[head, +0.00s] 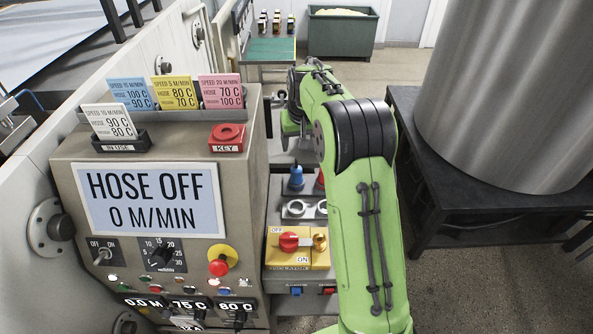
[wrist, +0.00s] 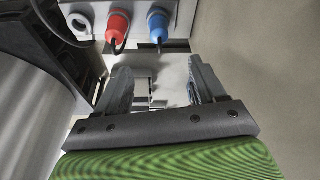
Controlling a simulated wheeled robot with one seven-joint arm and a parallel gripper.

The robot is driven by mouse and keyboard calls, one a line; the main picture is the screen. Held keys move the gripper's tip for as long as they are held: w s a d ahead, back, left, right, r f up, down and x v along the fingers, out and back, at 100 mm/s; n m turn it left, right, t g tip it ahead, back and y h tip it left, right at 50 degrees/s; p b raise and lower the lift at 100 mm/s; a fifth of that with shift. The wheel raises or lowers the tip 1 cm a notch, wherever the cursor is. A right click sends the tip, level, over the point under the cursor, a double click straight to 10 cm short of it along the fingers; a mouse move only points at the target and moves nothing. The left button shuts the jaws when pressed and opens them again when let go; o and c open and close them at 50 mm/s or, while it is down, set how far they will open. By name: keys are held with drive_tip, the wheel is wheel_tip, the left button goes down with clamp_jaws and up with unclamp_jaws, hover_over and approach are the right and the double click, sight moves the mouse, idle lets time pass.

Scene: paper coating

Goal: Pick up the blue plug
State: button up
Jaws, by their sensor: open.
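The blue plug (head: 296,175) stands upright on the grey unit right of the control panel, behind a white ring. In the wrist view the blue plug (wrist: 158,28) is near the top, just right of the red plug (wrist: 117,28). My gripper (wrist: 160,77) is open, with nothing between its fingers. Its fingertips point toward the plugs, and a gap shows between them and the blue plug.
A yellow isolator switch (head: 297,246) with a red knob sits below the white rings. The control panel (head: 150,198) stands close on the left. A large metal cylinder (head: 510,90) stands on a dark table (head: 418,190) at the right. A green bin (head: 342,34) is at the back.

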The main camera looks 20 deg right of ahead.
sight(297, 169)
drive_tip(key=x, duration=1.1)
drive_tip(key=shift+w+d+f+b, duration=0.15)
drive_tip(key=shift+d+f+b, duration=0.05)
drive_tip(key=shift+b, duration=0.1)
drive_tip(key=x, duration=0.5)
drive_tip(key=shift+w+f, duration=0.1)
drive_tip(key=shift+f, duration=0.2)
drive_tip(key=shift+r, duration=0.1)
drive_tip(key=shift+c, duration=1.1)
drive_tip(key=c, duration=0.9)
